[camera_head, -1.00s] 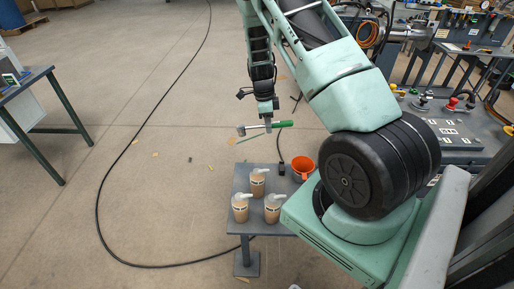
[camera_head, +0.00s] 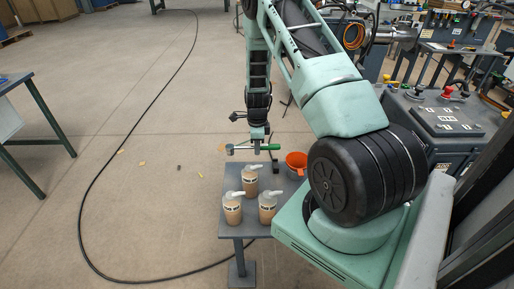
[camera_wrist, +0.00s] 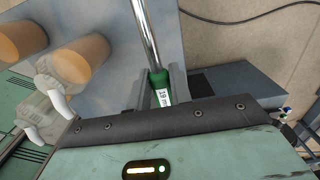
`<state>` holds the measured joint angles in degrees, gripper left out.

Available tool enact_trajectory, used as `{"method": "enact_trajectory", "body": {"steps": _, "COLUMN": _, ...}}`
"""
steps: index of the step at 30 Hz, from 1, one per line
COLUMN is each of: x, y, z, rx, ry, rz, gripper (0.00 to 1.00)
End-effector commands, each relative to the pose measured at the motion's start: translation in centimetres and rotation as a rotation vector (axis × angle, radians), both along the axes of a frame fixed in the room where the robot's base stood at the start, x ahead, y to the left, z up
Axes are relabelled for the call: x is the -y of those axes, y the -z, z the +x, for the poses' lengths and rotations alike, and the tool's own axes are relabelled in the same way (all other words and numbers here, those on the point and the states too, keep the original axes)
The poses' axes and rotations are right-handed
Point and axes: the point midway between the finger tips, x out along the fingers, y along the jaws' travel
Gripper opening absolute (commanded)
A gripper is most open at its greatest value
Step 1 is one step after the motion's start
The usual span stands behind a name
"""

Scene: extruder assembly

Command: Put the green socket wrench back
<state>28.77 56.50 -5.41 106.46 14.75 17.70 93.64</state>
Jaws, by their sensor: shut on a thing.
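The green socket wrench (camera_head: 270,147) has a green handle and a metal shaft, with its metal head to the left in the head view. My gripper (camera_head: 257,149) is shut on its handle. It holds the wrench roughly level, at the far edge of the small grey table (camera_head: 238,230) in the head view. In the wrist view the green handle (camera_wrist: 162,93), with a white label that seems to read 19 mm, sits between the fingers of my gripper (camera_wrist: 159,84). The shaft runs up out of that picture, so the head is hidden there.
Several brown bottles with white pump tops (camera_head: 250,182) stand on the small table. An orange cup (camera_head: 297,163) is at its back right. A black cable (camera_head: 85,200) curves over the open floor.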

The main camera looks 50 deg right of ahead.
Motion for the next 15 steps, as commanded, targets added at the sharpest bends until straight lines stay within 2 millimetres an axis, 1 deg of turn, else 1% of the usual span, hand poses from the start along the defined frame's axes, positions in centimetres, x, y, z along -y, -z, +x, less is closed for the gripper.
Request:
{"method": "enact_trajectory", "body": {"steps": 9, "x": 0.0, "y": -0.5, "z": 0.0, "rx": 0.009, "ry": 0.002, "rz": 0.003, "gripper": 0.00}}
{"method": "enact_trajectory", "body": {"steps": 15, "x": -0.1, "y": 1.4, "z": 0.0, "rx": 0.008, "ry": 0.001, "rz": 0.003, "gripper": 0.00}}
